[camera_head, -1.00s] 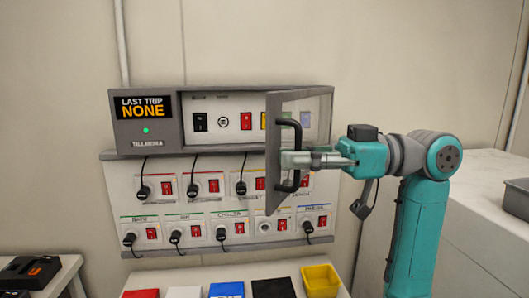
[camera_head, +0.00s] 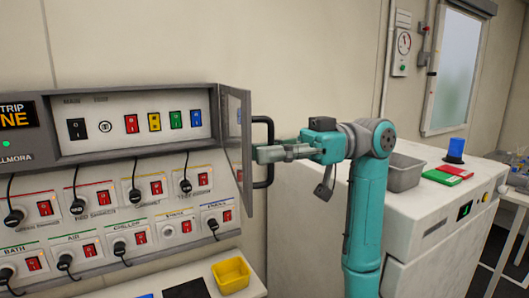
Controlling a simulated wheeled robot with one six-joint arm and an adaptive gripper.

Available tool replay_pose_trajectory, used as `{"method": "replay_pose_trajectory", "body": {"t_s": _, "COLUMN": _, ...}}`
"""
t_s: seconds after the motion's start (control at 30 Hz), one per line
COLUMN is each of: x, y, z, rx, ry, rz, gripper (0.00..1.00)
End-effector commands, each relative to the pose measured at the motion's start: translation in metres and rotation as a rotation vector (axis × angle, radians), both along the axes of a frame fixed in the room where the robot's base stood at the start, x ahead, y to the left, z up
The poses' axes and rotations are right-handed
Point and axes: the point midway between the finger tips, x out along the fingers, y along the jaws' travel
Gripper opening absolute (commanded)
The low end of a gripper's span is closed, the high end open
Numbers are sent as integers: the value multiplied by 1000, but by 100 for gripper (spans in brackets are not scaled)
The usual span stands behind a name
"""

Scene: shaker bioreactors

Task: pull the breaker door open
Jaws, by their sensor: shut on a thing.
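The breaker door (camera_head: 234,140) is a grey framed panel hinged at the right side of the breaker box (camera_head: 60,105). It stands swung out, seen nearly edge-on, and the row of coloured breaker switches (camera_head: 154,122) behind it is uncovered. A black bar handle (camera_head: 266,124) is on the door's outer face. My gripper (camera_head: 262,154) is at the handle's middle, shut on it. The fingertips are partly hidden around the bar.
Below the box is a panel of plugs and red switches (camera_head: 120,220). A yellow bin (camera_head: 231,274) stands on the bench under it. A white machine (camera_head: 420,215) with a grey tray (camera_head: 404,172) stands to the right, behind my arm.

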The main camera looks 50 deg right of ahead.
Motion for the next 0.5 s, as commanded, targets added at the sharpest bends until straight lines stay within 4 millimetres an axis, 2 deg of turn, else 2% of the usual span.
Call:
{"method": "replay_pose_trajectory", "body": {"t_s": 0.13, "x": 1, "y": 0, "z": 0, "rx": 0, "ry": 1, "rz": -1, "gripper": 0}}
{"method": "replay_pose_trajectory", "body": {"t_s": 0.2, "x": 1, "y": 0, "z": 0, "rx": 0, "ry": 1, "rz": -1, "gripper": 22}}
{"method": "replay_pose_trajectory", "body": {"t_s": 0.5, "x": 0, "y": 0, "z": 0, "rx": 0, "ry": 0, "rz": -1, "gripper": 22}}
